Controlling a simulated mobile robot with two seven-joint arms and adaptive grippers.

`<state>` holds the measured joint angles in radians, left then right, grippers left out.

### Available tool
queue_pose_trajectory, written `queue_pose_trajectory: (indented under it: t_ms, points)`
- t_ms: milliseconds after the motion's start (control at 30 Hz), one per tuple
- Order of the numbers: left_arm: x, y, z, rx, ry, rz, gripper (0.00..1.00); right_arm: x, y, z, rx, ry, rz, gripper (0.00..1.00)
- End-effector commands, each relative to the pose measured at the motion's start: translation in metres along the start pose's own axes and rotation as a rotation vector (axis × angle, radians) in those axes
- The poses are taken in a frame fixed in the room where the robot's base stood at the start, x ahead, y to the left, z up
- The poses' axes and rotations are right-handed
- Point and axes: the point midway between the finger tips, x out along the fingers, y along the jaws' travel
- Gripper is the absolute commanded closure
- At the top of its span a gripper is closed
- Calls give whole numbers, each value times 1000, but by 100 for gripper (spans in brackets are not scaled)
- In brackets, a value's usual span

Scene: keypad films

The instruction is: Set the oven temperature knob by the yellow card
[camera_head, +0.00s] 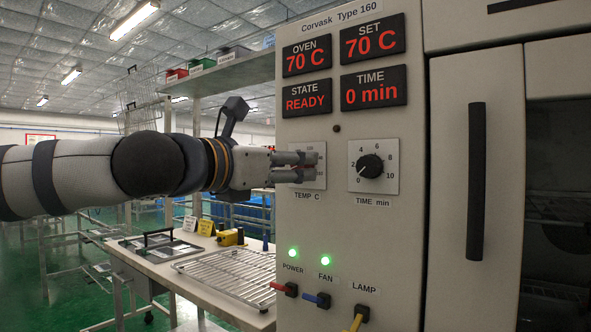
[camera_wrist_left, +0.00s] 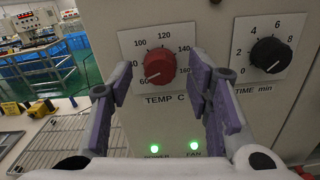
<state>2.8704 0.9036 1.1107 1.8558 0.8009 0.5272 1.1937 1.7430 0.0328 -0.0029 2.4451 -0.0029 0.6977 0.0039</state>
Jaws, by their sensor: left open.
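The oven front panel (camera_head: 350,225) shows OVEN 70 C, SET 70 C, STATE READY and TIME 0 min. The red temperature knob (camera_wrist_left: 158,66) sits on a white dial labelled TEMP C in the left wrist view, its pointer at the low end near 60. In the head view my left gripper (camera_head: 296,166) covers that knob. It is open, its fingers below and to either side of the knob in the wrist view (camera_wrist_left: 165,95), apart from it. My right gripper is not in view.
The black time knob (camera_head: 370,167) is right of the temperature dial. POWER and FAN lights are green above coloured switches. A wire rack (camera_head: 240,275) and a tray (camera_head: 160,248) lie on the table at left. A long oven door handle (camera_head: 476,180) stands out at right.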

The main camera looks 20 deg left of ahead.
Motion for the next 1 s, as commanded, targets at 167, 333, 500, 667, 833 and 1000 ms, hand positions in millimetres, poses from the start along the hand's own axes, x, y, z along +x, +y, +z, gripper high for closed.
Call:
queue_pose_trajectory:
  t_ms: [167, 333, 500, 667, 833, 1000]
  points:
    - [15, 0, 2, 1, -2, 1, 55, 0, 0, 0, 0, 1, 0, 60]
    - [15, 0, 2, 1, -2, 0, 55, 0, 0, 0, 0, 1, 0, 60]
    - [15, 0, 2, 1, -2, 1, 80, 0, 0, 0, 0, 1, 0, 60]
    - [15, 0, 2, 1, -2, 1, 100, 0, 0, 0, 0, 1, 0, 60]
    - [15, 0, 2, 10, -2, 1, 100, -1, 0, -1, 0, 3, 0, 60]
    - [14, 0, 4, 62, -3, 1, 100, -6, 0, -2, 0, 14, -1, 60]
